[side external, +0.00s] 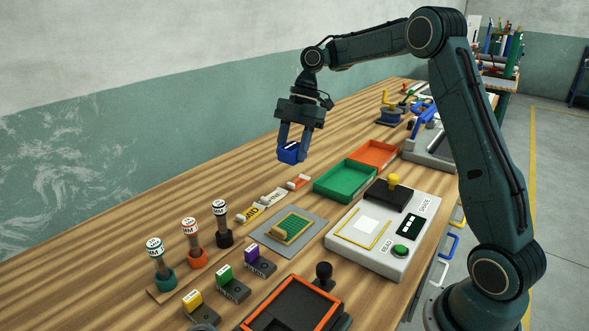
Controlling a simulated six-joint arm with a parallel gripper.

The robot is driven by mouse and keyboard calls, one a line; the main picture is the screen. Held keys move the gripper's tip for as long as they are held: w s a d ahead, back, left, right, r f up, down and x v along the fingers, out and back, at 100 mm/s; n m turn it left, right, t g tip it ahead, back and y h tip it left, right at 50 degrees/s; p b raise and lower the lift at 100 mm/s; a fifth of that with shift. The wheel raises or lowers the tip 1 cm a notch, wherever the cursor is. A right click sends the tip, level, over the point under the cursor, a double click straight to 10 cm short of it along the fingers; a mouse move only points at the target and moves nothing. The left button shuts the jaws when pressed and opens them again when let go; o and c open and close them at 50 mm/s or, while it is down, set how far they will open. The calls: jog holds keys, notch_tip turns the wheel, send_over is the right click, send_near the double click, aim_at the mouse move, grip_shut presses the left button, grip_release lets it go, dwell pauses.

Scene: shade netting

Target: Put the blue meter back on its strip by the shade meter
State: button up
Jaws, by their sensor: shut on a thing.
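My gripper (291,150) is shut on a small blue block (289,154), the blue meter, and holds it in the air above the left part of the bench. The fingers cover part of its sides. The white shade meter (378,252) lies on the bench, to the right of and below the gripper in the picture. Yellow (192,300), green (224,275) and purple (252,252) blocks stand on dark bases at the front. I cannot tell which strip belongs to the blue meter.
A green tray (346,184) and an orange tray (374,155) stand behind the shade meter. A grey plate with netting (292,229), labelled strips (273,198), several round-topped handles (190,231) and an orange-framed box (294,310) crowd the front. The left bench edge is clear.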

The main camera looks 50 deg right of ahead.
dwell(0.3)
jog(key=s+d, duration=0.3)
jog(key=d, duration=0.9)
jog(key=shift+s+d+f, duration=0.2)
jog(key=shift+s+d, duration=0.05)
jog(key=shift+d, duration=0.05)
jog(key=shift+f, duration=0.15)
send_over(325, 212)
jog(key=d, duration=0.2)
jog(key=f, duration=1.5)
jog(key=shift+a+f, duration=0.2)
jog(key=shift+a, duration=0.05)
jog(key=shift+f, duration=0.1)
jog(key=shift+f, duration=2.05)
